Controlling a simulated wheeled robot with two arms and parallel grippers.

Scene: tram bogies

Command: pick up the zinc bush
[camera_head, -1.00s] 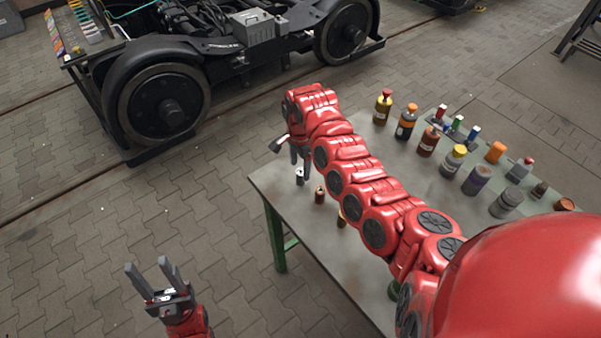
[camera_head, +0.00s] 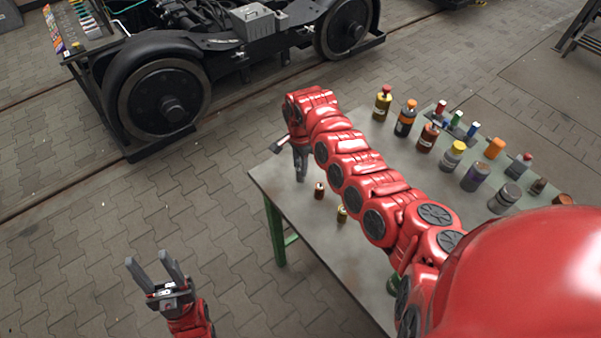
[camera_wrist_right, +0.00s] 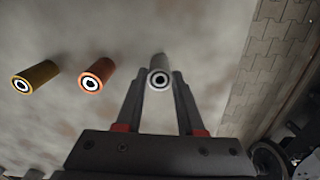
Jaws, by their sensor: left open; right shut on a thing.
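The zinc bush (camera_wrist_right: 160,74), a pale grey cylinder with a dark-centred ring on its end, stands between the fingertips of my right gripper (camera_wrist_right: 160,82) in the right wrist view. The right gripper is shut on it. In the head view my right gripper (camera_head: 301,178) points down at the table's left corner, and its fingers hide the bush. I cannot tell whether the bush still touches the table. My left gripper (camera_head: 147,259) is open and empty, over the floor left of the table.
A copper-coloured bush (camera_head: 319,190) and a brass-coloured bush (camera_head: 341,214) stand on the grey table (camera_head: 300,232). They also show in the wrist view as copper (camera_wrist_right: 97,75) and brass (camera_wrist_right: 36,76). Several bottles (camera_head: 430,138) stand farther back. A bogie (camera_head: 170,100) is beyond the table.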

